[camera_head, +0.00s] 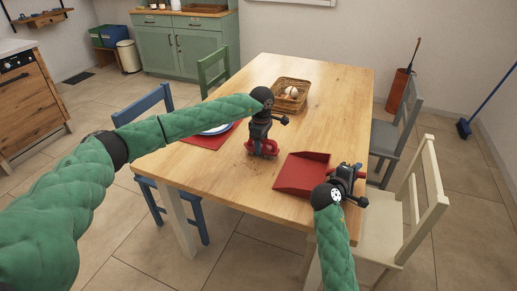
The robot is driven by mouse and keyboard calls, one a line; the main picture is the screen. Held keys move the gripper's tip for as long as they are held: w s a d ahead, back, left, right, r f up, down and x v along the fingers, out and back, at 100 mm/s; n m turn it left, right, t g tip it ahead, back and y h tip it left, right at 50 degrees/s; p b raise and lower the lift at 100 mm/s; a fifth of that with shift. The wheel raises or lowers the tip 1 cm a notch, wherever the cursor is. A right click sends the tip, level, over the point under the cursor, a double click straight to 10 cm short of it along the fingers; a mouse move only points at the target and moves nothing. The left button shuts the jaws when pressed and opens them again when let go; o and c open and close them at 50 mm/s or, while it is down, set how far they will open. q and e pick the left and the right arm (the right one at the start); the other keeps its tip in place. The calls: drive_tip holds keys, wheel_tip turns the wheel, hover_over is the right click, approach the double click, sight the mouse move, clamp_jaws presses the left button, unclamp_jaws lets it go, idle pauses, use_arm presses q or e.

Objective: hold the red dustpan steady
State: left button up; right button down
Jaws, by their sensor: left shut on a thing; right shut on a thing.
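The red dustpan (298,172) is at the right front edge of the wooden table, its flat pan toward the table's middle. My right gripper (342,177) is shut on the dustpan at its right end, and hides the grip. My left gripper (262,138) points down over the table, left of the dustpan and apart from it. It is shut on a small red thing (268,150), too small and covered to name, low at the tabletop.
A wicker basket (280,103) with pale round things stands at the table's back. A plate (216,129) on a red placemat (207,141) lies at the left edge, partly behind my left arm. Chairs surround the wooden table (320,90). Bare tabletop lies between the basket and dustpan.

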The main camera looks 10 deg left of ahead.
use_arm(q)
drive_tip(key=shift+w+d, duration=0.1)
drive_tip(key=shift+w, duration=0.7)
drive_tip(key=shift+w+a, duration=0.15)
drive_tip(key=shift+a, duration=1)
drive_tip(key=shift+s+a, duration=0.3)
drive_tip(key=shift+s, duration=2.05)
drive_tip(key=shift+s+a, duration=0.35)
drive_tip(key=shift+s, duration=2)
drive_tip(key=shift+s+a, duration=0.3)
drive_tip(key=shift+s, duration=2.05)
drive_tip(key=shift+s+a, duration=0.1)
drive_tip(key=shift+a, duration=0.9)
drive_tip(key=shift+w+a, duration=0.15)
drive_tip(key=shift+w, duration=0.15)
drive_tip(key=shift+w+d, duration=0.35)
drive_tip(key=shift+w, duration=2)
drive_tip(key=shift+w+d, duration=0.3)
drive_tip(key=shift+w, duration=2.1)
drive_tip(key=shift+w+d, duration=0.35)
drive_tip(key=shift+w, duration=2)
drive_tip(key=shift+r, duration=4.05)
